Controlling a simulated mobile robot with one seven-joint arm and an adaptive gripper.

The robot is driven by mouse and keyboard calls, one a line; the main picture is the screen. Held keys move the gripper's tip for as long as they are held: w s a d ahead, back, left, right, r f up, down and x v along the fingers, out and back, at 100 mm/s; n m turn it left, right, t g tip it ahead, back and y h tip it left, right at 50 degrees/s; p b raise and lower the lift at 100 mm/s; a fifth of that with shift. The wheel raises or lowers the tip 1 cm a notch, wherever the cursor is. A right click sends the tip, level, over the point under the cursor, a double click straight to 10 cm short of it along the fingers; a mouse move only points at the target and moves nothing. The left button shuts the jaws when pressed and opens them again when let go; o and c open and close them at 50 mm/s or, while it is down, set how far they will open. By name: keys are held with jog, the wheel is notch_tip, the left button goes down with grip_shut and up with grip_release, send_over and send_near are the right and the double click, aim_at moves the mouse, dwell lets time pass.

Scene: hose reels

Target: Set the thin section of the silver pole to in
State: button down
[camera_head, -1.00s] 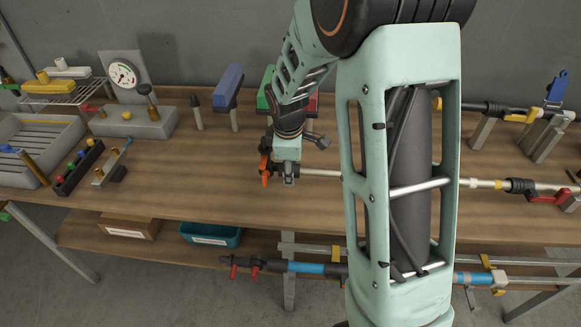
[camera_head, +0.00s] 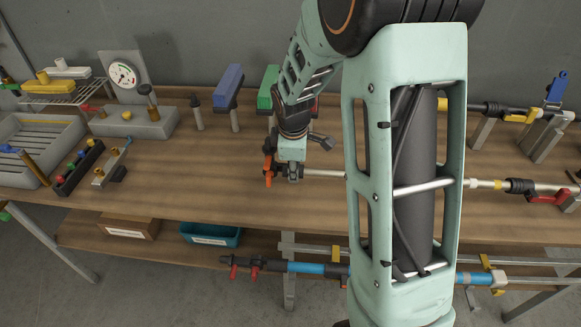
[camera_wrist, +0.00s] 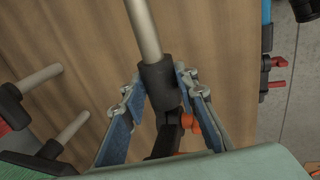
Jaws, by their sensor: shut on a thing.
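The silver pole (camera_head: 325,173) lies across the workbench, its middle hidden behind my arm. Its thin section shows in the wrist view (camera_wrist: 146,30), running into a black end piece (camera_wrist: 157,85) with an orange lever (camera_wrist: 190,122). My gripper (camera_head: 291,174) is at the pole's left end. In the wrist view its two blue-padded fingers (camera_wrist: 158,78) are on either side of the black end piece, shut on it.
A black pole in grey stands (camera_head: 480,130) lies behind on the right. A blue pole (camera_head: 305,267) lies along the front below the bench top. Green (camera_head: 266,88) and blue (camera_head: 229,87) blocks stand on posts behind my gripper. Bare wood (camera_head: 200,185) lies to the left.

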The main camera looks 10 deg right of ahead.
aim_at(332, 171)
jog(key=s+d, duration=0.1)
jog(key=d, duration=0.2)
jog(key=s+d+p, duration=0.1)
jog(key=d, duration=0.2)
jog(key=s+d+p, duration=0.1)
jog(key=d, duration=0.2)
jog(key=shift+d, duration=0.25)
jog(key=c, duration=1.5)
grip_release()
jog(key=shift+s+d, duration=0.1)
jog(key=v, duration=1.2)
